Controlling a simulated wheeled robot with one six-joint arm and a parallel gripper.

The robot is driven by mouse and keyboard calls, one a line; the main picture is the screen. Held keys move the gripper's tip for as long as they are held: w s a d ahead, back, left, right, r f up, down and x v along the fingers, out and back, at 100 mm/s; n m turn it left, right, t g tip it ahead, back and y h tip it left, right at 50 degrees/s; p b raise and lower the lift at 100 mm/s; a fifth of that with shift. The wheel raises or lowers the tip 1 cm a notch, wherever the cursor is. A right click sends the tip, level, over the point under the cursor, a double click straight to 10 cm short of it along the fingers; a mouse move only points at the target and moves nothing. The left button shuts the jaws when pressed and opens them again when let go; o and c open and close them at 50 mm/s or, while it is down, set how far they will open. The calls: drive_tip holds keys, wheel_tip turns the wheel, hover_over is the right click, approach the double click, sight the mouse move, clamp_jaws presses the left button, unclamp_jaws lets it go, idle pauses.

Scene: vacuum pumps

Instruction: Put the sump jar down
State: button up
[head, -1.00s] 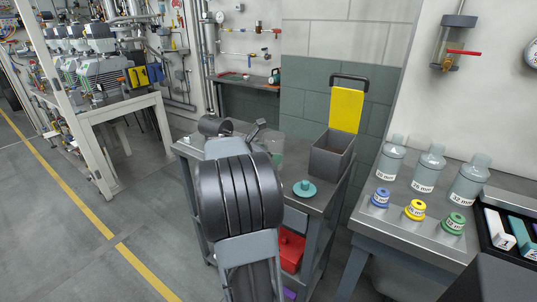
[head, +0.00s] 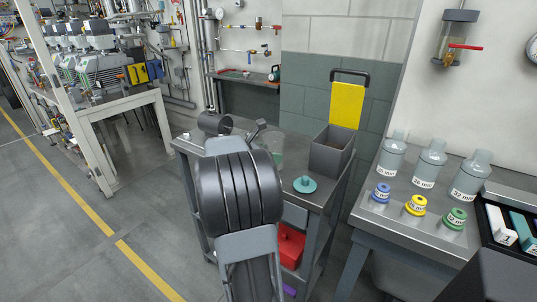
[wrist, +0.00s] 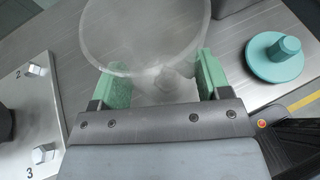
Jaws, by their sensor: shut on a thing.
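The sump jar is a clear, see-through round jar (wrist: 145,35) in the wrist view, between the green-padded fingers of my gripper (wrist: 161,82). My gripper is shut on it. The jar is over the grey metal top of the cart; I cannot tell whether its base touches the top. In the head view the jar (head: 277,153) shows faintly behind my arm, which hides most of the gripper. A teal disc with a knob (head: 304,185) lies on the cart top to the right of the jar; it also shows in the wrist view (wrist: 275,57).
A grey open box (head: 331,151) stands behind the disc on the cart. A pale plate with bolts (wrist: 25,110) lies left of the gripper. A bench at the right holds several grey bottles (head: 428,165) and coloured caps (head: 416,205). Bare cart top lies around the disc.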

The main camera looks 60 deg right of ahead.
drive_tip(key=shift+f, duration=0.3)
drive_tip(key=o, duration=1.1)
drive_tip(key=p+v, duration=0.1)
drive_tip(key=v, duration=1.2)
drive_tip(key=shift+w+a+r+p, duration=0.15)
drive_tip(key=shift+a+r+p, duration=0.05)
drive_tip(key=shift+a+p, duration=0.15)
clamp_jaws()
idle(0.6)
idle(0.4)
